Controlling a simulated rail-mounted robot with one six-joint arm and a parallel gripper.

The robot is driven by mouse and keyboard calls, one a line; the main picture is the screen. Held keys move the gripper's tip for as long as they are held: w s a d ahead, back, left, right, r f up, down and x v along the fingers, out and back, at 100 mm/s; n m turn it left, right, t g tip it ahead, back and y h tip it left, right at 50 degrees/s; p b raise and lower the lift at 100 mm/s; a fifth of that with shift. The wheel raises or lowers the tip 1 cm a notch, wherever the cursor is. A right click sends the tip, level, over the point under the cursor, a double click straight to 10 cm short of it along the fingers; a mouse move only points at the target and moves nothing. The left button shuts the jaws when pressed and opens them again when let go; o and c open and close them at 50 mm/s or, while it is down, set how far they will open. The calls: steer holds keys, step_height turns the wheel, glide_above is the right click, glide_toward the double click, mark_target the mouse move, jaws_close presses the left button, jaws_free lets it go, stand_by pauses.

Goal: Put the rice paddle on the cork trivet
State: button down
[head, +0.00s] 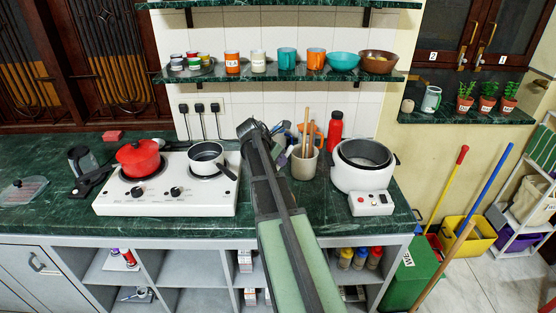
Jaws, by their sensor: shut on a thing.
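My arm reaches up from the bottom middle across the counter. My gripper (279,134) seems to be at its far end, small and partly hidden, just left of the utensil pot. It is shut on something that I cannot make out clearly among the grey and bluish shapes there. I cannot pick out the rice paddle for certain. I cannot make out the cork trivet either; my arm covers part of the counter.
A utensil pot (304,163) with wooden handles, a red bottle (335,130) and a white rice cooker (361,176) stand right of my arm. Left is a white hob (150,203) with a red pot (139,158) and a saucepan (206,153). A shelf (220,75) hangs above.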

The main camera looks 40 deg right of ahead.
step_height(320, 180, down, 6)
steer(key=b, duration=0.5)
steer(key=shift+r, duration=0.2)
steer(key=c, duration=0.5)
jaws_free()
steer(key=shift+r, duration=0.1)
step_height(320, 180, up, 7)
steer(key=p, duration=0.7)
